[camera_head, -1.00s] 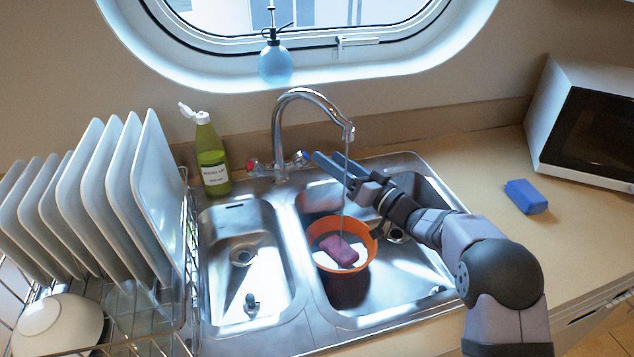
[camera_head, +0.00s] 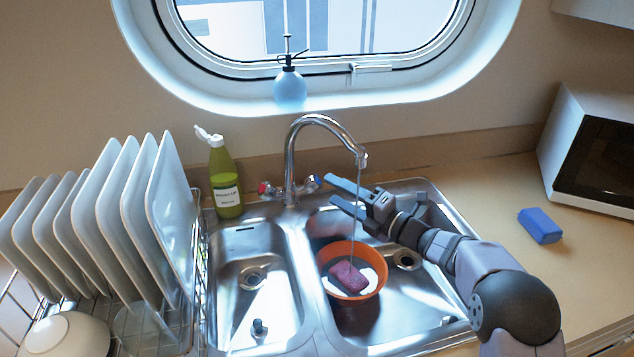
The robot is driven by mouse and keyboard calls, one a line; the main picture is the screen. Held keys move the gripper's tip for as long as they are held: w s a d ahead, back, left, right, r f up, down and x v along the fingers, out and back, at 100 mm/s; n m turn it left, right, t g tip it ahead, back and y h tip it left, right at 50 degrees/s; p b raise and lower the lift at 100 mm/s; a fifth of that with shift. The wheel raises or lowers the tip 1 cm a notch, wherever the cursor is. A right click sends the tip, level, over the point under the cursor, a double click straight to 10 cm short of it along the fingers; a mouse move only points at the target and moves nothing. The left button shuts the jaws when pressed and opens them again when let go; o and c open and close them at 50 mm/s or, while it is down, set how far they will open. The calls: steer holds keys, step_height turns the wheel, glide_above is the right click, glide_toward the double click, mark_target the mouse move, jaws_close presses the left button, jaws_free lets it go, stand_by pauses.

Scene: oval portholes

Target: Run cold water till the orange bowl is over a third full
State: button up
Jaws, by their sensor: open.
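The orange bowl (camera_head: 352,294) stands in the right sink basin, under the faucet (camera_head: 318,119). A thin stream of water (camera_head: 356,215) falls from the spout into it. A dark pink sponge-like block (camera_head: 348,275) is in the bowl; the water level is hard to tell. The tap has a red-marked handle (camera_head: 265,188) on the left and a blue-marked handle (camera_head: 311,182) on the right. My gripper (camera_head: 330,190) is open and empty, its fingers pointing left, just right of and slightly below the blue-marked handle. They look apart from it.
A green bottle (camera_head: 226,180) stands left of the tap. A rack of white plates (camera_head: 120,225) is at the left. A blue sponge (camera_head: 539,225) and a microwave (camera_head: 590,150) are on the right counter. A spray bottle (camera_head: 290,88) stands on the window sill.

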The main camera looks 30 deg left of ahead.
mark_target(320, 184)
steer(key=shift+w+a+f+n+p, duration=0.1)
steer(key=shift+w+a+n+p, duration=0.25)
steer(key=shift+a+n, duration=0.9)
steer(key=shift+w+a+n+p, duration=0.2)
steer(key=shift+a+n+p, duration=0.2)
steer(key=shift+a+n, duration=0.85)
steer(key=shift+w+a+f+n+p, duration=0.1)
steer(key=shift+w+a+n+p, duration=0.25)
steer(key=shift+a+n, duration=0.9)
steer(key=shift+s+d, duration=0.1)
steer(key=shift+d, duration=0.1)
steer(key=c, duration=1.1)
